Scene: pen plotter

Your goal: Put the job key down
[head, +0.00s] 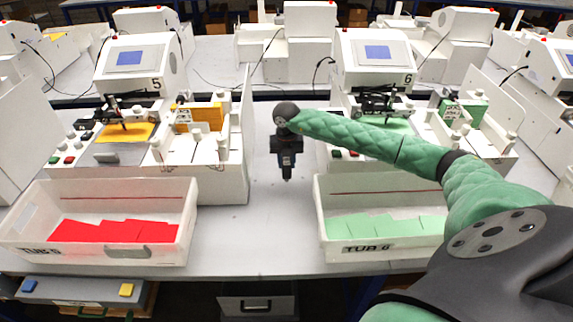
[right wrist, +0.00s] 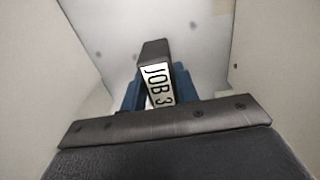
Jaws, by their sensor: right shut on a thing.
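The job key (right wrist: 156,80) is a dark block with a white label reading "JOB 3" in the right wrist view. My right gripper (head: 287,172) is shut on it, with blue fingers on either side of the key. In the head view the gripper points down over the bare grey table between plotter 5 and plotter 6. The key is too small to make out clearly in the head view. I cannot tell whether the key touches the table. My left gripper is not in view.
Plotter 5 (head: 137,70) stands left and plotter 6 (head: 377,62) right. Tub 5 (head: 168,252) with red sheets and tub 6 (head: 400,244) with green sheets stand at the front. The grey table strip (head: 262,225) between them is clear. More machines stand behind.

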